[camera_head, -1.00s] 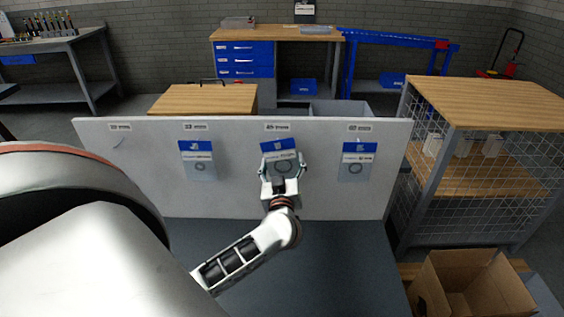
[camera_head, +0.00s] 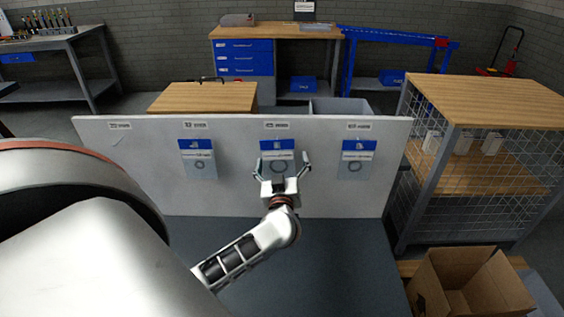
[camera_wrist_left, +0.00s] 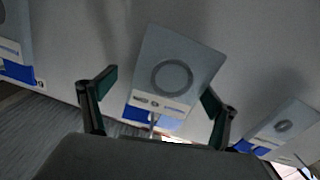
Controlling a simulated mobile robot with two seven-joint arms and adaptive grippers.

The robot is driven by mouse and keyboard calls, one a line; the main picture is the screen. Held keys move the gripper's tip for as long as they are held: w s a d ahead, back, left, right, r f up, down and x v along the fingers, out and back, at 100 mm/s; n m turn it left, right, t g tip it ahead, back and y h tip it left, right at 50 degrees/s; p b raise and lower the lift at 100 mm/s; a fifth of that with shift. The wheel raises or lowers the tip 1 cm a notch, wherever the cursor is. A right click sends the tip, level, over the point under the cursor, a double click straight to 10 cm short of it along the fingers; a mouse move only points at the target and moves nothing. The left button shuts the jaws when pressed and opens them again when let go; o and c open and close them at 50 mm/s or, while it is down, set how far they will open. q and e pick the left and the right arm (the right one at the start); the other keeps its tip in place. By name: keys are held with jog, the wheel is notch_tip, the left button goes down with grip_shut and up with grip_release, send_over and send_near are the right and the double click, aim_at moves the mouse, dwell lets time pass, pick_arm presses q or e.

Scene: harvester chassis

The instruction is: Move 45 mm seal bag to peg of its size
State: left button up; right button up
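A grey seal bag with a blue header (camera_head: 277,146) and a ring mark hangs nearly upright on the board, under the third label (camera_head: 275,125). That label seems to read 45. My left gripper (camera_head: 283,162) is open in front of this bag, one finger to each side. In the left wrist view the bag (camera_wrist_left: 180,60) lies between the spread fingers (camera_wrist_left: 161,83), with a gap at the left finger. The header is at the peg in that view. My right gripper is not in view.
Similar bags hang under the second label (camera_head: 198,158) and the fourth label (camera_head: 355,158). The leftmost peg (camera_head: 118,141) holds no bag. The white board (camera_head: 230,195) stands on a dark table (camera_head: 340,265). An open carton (camera_head: 470,285) is at lower right, beside a mesh-sided shelf (camera_head: 485,90).

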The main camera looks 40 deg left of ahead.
pick_arm(q)
jog(key=shift+s, duration=0.1)
jog(key=v, duration=1.2)
